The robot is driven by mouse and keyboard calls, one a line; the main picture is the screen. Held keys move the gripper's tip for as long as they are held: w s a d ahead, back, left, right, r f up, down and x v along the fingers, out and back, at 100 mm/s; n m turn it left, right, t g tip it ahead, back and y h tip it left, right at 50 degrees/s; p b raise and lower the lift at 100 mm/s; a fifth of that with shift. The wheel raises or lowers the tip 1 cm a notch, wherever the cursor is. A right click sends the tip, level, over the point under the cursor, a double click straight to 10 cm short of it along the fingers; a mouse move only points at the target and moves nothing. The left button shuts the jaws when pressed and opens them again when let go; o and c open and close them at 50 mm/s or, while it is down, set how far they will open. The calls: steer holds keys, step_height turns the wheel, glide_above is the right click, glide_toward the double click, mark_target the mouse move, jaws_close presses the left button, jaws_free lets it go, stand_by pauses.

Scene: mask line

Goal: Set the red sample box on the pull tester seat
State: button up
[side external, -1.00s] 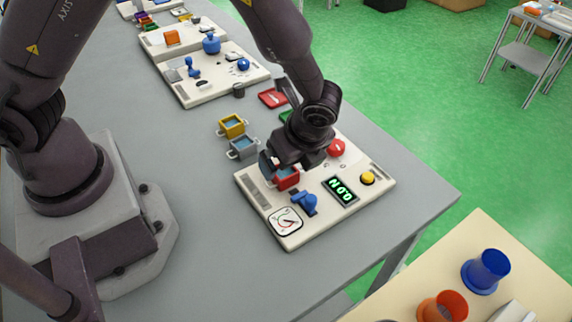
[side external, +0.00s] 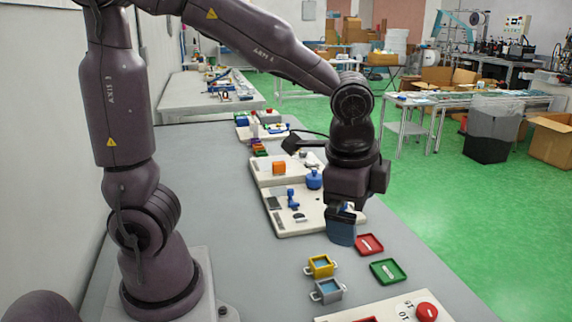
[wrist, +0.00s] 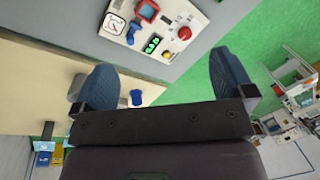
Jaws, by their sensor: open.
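The red sample box (wrist: 147,11), with a bluish inside, sits on the pale pull tester panel (wrist: 130,42) in the wrist view, between the round dial (wrist: 115,23) and the red knob (wrist: 184,32). I cannot make out how it meets the seat beneath it. In the side view only a red edge of it (side external: 366,319) shows at the bottom of the picture, on the cut-off panel (side external: 400,308). My gripper (side external: 342,240) is raised over the bench, away from the box. In the wrist view its fingers (wrist: 160,72) are wide apart with nothing held between them.
A yellow box (side external: 320,266) and a grey box (side external: 327,290) stand on the bench beside a red tray (side external: 369,244) and a green tray (side external: 387,271). Other pale panels (side external: 290,222) lie behind. The bench left of them is clear.

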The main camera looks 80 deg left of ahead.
steer(key=s+a+r+n+t+h, duration=0.1)
steer(key=s+a+r+n+t, duration=0.2)
steer(key=s+r+n, duration=0.3)
steer(key=s+a+n, duration=0.1)
steer(key=s+n, duration=0.1)
steer(key=s, duration=0.1)
steer(key=shift+s+r+t, duration=0.2)
steer(key=shift+s+t, duration=0.05)
steer(key=shift+t, duration=0.05)
